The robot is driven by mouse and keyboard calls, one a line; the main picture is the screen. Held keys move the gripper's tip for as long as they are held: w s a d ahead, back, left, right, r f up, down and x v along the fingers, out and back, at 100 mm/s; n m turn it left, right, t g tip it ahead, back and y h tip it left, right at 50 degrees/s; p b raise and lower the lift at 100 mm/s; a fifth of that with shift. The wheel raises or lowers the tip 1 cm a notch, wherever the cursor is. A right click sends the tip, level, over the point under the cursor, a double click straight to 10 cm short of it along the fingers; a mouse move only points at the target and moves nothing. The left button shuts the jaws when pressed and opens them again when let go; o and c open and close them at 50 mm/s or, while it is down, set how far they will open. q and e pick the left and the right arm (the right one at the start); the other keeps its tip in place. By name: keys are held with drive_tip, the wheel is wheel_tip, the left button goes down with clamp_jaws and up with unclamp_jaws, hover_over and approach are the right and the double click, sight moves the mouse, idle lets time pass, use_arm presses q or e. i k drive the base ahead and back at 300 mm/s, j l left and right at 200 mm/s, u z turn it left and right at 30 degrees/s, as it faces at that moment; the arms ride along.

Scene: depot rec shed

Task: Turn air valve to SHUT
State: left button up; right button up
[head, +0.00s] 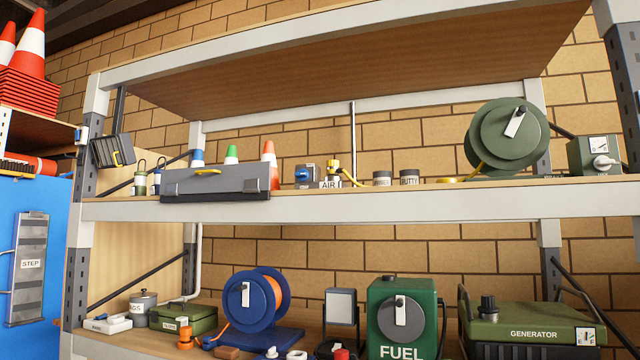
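A small yellow valve (333,167) stands on the middle shelf, just behind a white label reading AIR (330,184). A yellow hose (350,178) curves off to its right. The valve is small in the picture, and I cannot tell which way its handle points or read any SHUT mark. A grey box with a blue knob (303,174) stands just left of the label. Neither of my grippers is in view.
The valve is on the middle shelf (400,206) of a rack, behind its front beam. A grey toolbox (215,184) stands to the left. Small tins (409,178) and a green hose reel (505,140) stand to the right. The lower shelf is crowded, with a FUEL can (400,318).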

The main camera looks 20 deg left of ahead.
sight(302, 175)
drive_tip(key=i+l+u, duration=0.15)
drive_tip(key=i, duration=0.4)
drive_tip(key=i+l+u, duration=0.15)
drive_tip(key=i, duration=0.35)
